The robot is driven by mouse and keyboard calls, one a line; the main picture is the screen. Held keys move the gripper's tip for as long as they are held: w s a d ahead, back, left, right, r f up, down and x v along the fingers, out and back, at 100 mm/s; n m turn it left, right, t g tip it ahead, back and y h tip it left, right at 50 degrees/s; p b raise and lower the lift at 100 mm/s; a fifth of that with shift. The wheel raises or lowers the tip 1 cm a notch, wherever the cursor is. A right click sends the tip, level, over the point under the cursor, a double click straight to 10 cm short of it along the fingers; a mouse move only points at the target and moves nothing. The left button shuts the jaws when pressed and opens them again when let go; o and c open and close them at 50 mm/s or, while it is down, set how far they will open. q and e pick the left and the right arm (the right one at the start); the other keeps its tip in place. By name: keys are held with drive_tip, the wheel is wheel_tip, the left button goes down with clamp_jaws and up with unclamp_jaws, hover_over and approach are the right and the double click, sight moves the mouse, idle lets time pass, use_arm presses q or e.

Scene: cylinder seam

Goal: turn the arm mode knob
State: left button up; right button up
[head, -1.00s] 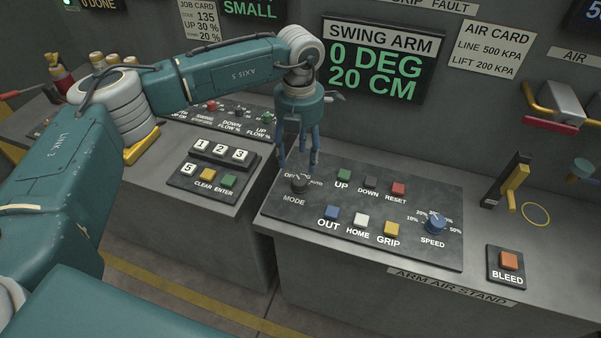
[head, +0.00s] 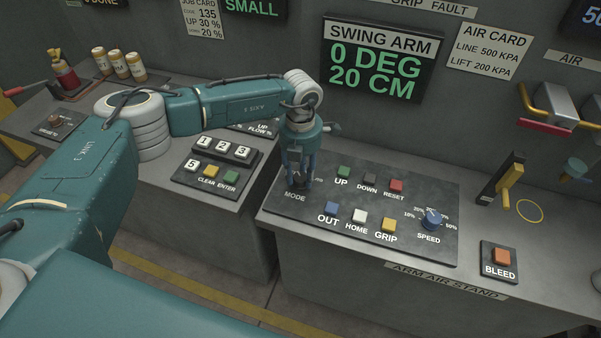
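The arm mode knob (head: 299,184) is a small dark knob above the MODE label, at the left end of the dark control panel (head: 330,243) in the head view. My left gripper (head: 299,178) points down over it, with its blue fingers apart, one on each side of the knob. The fingers partly hide the knob and the OFF marking, so its pointer direction does not show. I cannot tell whether the fingertips touch it. My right gripper is not in view.
Close by on the same panel are the UP button (head: 344,172), the OUT button (head: 332,208) and the blue SPEED knob (head: 431,219). A number keypad (head: 217,162) stands to the left. The swing arm display (head: 380,60) is on the wall behind.

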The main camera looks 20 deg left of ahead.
use_arm(q)
drive_tip(key=c, duration=0.3)
drive_tip(key=shift+c, duration=0.3)
drive_tip(key=m+b, duration=0.5)
drive_tip(key=b, duration=0.2)
drive_tip(key=shift+w+f+m, duration=0.1)
drive_tip(key=shift+f+m, duration=0.05)
drive_tip(key=shift+m, duration=0.15)
drive_tip(key=shift+m+b, duration=1)
drive_tip(key=shift+b, duration=0.1)
drive_tip(key=shift+r+m+b, duration=0.25)
drive_tip(key=shift+m+b, duration=0.35)
drive_tip(key=shift+m, duration=0.1)
drive_tip(key=o, duration=1.2)
drive_tip(key=shift+c, duration=0.2)
